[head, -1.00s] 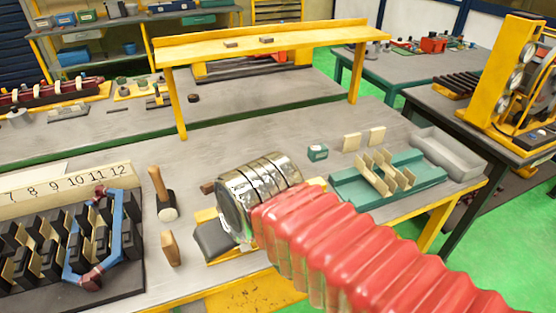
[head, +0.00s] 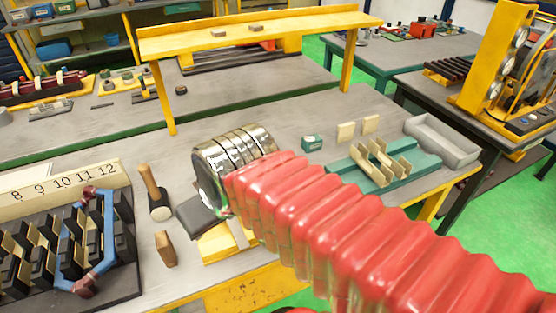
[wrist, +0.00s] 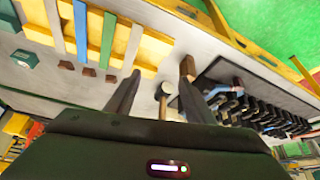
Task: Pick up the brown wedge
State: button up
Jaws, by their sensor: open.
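The brown wedge (head: 166,249) is a small tapered wooden block on the workbench in the head view, just in front of the mallet (head: 160,206). In the wrist view, a brown block that looks like this wedge (wrist: 187,66) appears near the tip of the right finger, beside the mallet (wrist: 163,89). My gripper (wrist: 159,80) is open, with its two dark fingers wide apart and nothing held between them. I cannot tell how high the fingers are above the bench. In the head view my arm covers much of the gripper.
A rack of dark slotted blocks with a blue coil frame (head: 103,240) stands left of the wedge. A numbered strip (head: 60,188) lies behind the rack. Yellow, blue and green strips (wrist: 80,35) and several small brown blocks (wrist: 88,70) lie left in the wrist view.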

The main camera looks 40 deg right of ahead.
jog(key=w+d+g, duration=0.1)
jog(key=w+d, duration=1.2)
jog(key=d, duration=0.2)
jog(key=w+d+f, duration=0.2)
jog(key=d+f, duration=0.1)
jog(key=d, duration=0.7)
jog(key=w+d+f, duration=0.2)
jog(key=d+f, duration=0.1)
jog(key=d, duration=0.8)
jog(key=shift+w, duration=0.1)
jog(key=x, duration=0.8)
jog(key=shift+f, duration=0.1)
jog(key=shift+w+f, duration=0.1)
jog(key=shift+f, duration=0.05)
